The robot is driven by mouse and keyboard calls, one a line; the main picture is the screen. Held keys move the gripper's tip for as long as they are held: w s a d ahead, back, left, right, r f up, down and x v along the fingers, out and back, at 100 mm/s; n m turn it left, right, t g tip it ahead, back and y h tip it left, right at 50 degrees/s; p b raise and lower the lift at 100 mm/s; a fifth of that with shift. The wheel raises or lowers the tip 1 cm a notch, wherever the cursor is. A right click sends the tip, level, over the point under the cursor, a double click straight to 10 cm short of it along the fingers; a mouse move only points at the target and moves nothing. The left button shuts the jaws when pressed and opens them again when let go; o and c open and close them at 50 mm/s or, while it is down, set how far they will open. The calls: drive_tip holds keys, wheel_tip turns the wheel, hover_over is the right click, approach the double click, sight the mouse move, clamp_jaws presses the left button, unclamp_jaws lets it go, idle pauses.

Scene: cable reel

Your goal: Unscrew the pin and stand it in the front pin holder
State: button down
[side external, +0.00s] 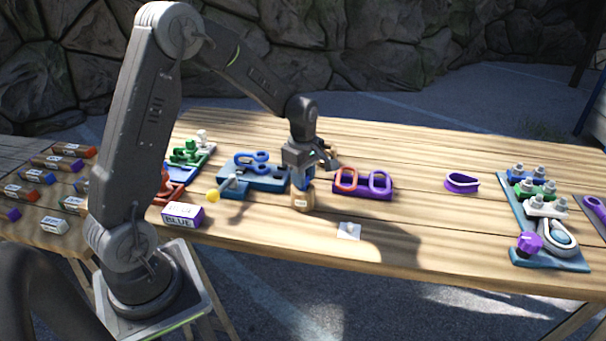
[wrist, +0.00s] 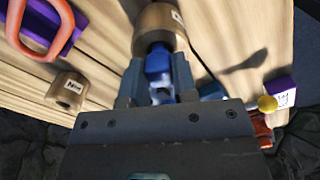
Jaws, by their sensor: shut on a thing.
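My gripper (side external: 302,180) points down over the table and is shut on a blue pin. In the wrist view my gripper (wrist: 158,92) has its two fingers either side of the blue pin (wrist: 158,65). The pin's far end meets a tan round pin holder (wrist: 160,24); I cannot tell how deep it sits. The holder's label is mostly cut off. This holder also shows in the side view (side external: 302,200), directly below my gripper. A second tan holder (wrist: 68,90), with a label I cannot fully read, lies apart to the left in the wrist view.
A blue base with shackles (side external: 268,178) and a yellow-ended rod (side external: 213,195) is left of my gripper. A purple base (side external: 372,193) with orange and purple loops is close on the right. A "BLUE" box (side external: 183,215) is front left. A white card (side external: 349,231) lies front right.

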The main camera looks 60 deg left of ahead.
drive_tip(key=shift+f, duration=0.3)
drive_tip(key=c, duration=0.8)
unclamp_jaws()
wheel_tip(320, 180, up, 14)
drive_tip(key=f, duration=0.1)
drive_tip(key=s+d+r+m+t, duration=0.1)
drive_tip(key=s+d+m+t, duration=0.1)
drive_tip(key=s+d+m, duration=0.2)
drive_tip(key=s+d+r+m+t, duration=0.1)
drive_tip(key=s+d+r+m, duration=0.1)
drive_tip(key=s+d+m, duration=0.3)
drive_tip(key=s+d+r+m+t, duration=0.2)
drive_tip(key=s+d+m, duration=0.3)
drive_tip(key=s+m, duration=0.6)
drive_tip(key=shift+s+d+m+t, duration=0.2)
drive_tip(key=shift+d+m+t, duration=0.1)
drive_tip(key=shift+m, duration=0.3)
